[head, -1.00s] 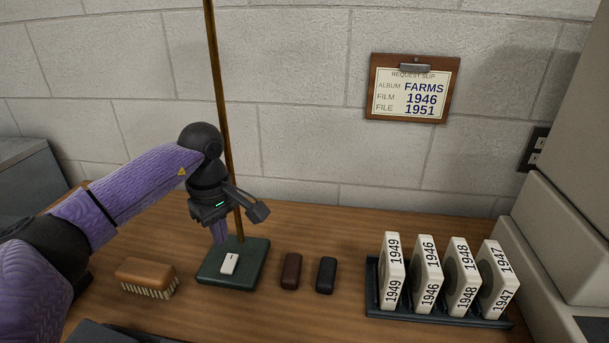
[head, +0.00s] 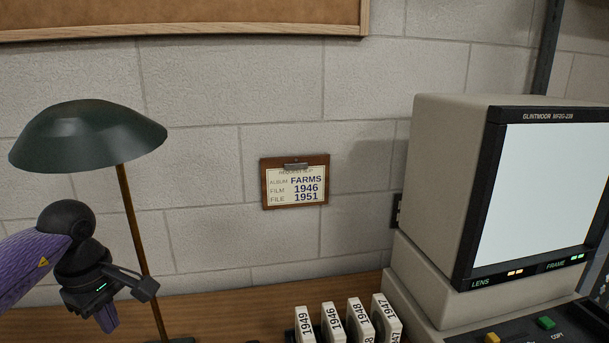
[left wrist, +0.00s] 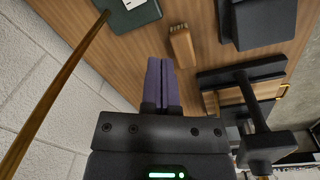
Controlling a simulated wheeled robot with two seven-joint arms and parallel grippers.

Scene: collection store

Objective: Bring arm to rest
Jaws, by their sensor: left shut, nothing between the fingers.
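My left arm comes in from the left in the head view. Its gripper (head: 107,318) hangs fingers down above the wooden bench, just left of the lamp's pole, with nothing held. In the left wrist view the two purple fingers (left wrist: 160,75) lie together, shut and empty, above bare wood. My right gripper is in neither view.
A green-shaded lamp (head: 88,135) stands by the left arm; its base (left wrist: 130,14) shows in the left wrist view, near a brush (left wrist: 182,47). White film boxes (head: 333,324) stand right of it, beside a reader (head: 450,190). A request slip (head: 294,184) hangs on the wall.

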